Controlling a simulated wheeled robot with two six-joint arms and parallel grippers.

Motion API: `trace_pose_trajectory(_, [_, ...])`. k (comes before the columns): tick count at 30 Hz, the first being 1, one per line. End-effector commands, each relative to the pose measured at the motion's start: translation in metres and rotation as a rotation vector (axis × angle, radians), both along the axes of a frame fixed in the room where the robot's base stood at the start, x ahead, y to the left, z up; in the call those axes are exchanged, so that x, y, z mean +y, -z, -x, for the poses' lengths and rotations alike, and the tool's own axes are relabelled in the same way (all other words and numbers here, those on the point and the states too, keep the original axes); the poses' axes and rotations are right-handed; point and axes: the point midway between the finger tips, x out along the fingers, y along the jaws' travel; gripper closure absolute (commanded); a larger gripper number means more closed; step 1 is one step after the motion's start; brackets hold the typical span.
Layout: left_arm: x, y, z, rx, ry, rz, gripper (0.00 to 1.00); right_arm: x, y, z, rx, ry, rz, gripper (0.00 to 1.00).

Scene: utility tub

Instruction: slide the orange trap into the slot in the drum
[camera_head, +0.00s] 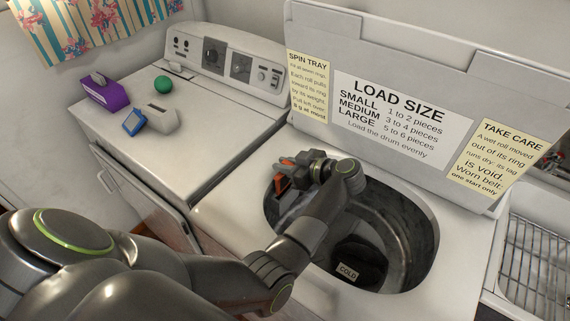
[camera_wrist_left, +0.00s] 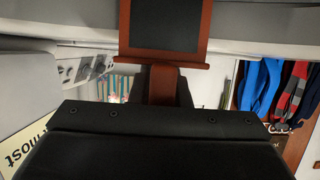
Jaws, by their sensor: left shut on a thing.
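My left gripper (camera_head: 292,168) is shut on the orange trap (camera_head: 281,184) at the back left rim of the tub opening. In the left wrist view the trap (camera_wrist_left: 207,35) is an orange frame with a dark panel, its orange stem between my fingers (camera_wrist_left: 165,85). I cannot make out the slot; my arm covers part of the drum. Whether the trap touches the drum wall cannot be told. My right gripper is not in view.
The raised lid (camera_head: 390,60) with printed notices stands behind the opening. On the white machine at left (camera_head: 160,145) are a purple box (camera_head: 107,95), a green ball (camera_head: 163,84), and a blue-and-grey item (camera_head: 134,122). A sink with a wire rack (camera_head: 535,255) is at right.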

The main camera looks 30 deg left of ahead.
Motion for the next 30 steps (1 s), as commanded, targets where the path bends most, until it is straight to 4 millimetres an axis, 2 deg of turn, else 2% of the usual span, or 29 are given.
trace_pose_trajectory(9, [0.0002, -0.0014, 0.0003, 0.000, 0.000, 0.000, 1.00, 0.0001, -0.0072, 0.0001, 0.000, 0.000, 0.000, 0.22])
trace_pose_trajectory(30, [0.0001, -0.0013, 0.0003, 0.000, 0.000, 0.000, 1.00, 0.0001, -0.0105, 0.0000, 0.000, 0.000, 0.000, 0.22])
